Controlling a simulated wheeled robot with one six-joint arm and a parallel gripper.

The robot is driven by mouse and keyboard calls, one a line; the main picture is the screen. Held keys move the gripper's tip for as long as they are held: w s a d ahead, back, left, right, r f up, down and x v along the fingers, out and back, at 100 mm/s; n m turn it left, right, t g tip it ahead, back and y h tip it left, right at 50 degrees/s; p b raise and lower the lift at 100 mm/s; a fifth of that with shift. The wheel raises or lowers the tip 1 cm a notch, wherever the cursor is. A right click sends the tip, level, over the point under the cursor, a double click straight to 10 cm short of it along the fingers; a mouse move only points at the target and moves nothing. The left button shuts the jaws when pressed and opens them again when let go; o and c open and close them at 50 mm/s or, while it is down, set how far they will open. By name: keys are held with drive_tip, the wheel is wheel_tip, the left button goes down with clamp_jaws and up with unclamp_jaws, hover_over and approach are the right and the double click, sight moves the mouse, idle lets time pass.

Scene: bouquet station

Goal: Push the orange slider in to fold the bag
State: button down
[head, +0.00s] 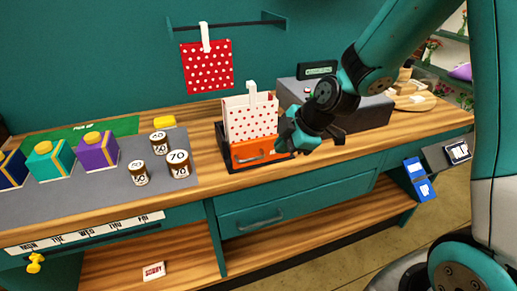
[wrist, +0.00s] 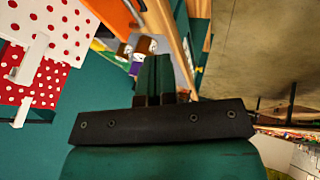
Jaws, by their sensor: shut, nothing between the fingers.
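The orange slider (head: 258,151) is at the front of a black frame (head: 231,165) on the wooden counter, with a dark handle on its face. The white bag with red dots (head: 250,120) stands upright behind it in the frame. My gripper (head: 290,134) is shut and empty, at the slider's right end in the head view; whether it touches is unclear. In the wrist view the shut fingers (wrist: 156,72) are near the orange slider (wrist: 116,16) and its handle (wrist: 136,10), with the bag (wrist: 58,24) at upper left.
A red dotted bag (head: 207,68) hangs from the wall rail. A grey box (head: 350,108) stands right of the frame, behind my arm. Brown jars (head: 178,163) and gift boxes (head: 97,151) stand on the grey mat at left. A drawer (head: 290,205) is below the counter.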

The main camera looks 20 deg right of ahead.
sight(258, 157)
drive_tip(key=shift+w+a+f+p, duration=0.55)
drive_tip(key=shift+w+f+p, duration=0.25)
drive_tip(key=shift+w+f, duration=0.65)
drive_tip(key=shift+w+a+f+p, duration=0.6)
drive_tip(key=shift+w+f+p, duration=0.15)
drive_tip(key=shift+w+f, duration=0.7)
drive_tip(key=shift+w+a+f+p, duration=0.55)
drive_tip(key=shift+w+f+p, duration=0.25)
drive_tip(key=shift+w+f, duration=0.65)
drive_tip(key=shift+s+f, duration=0.25)
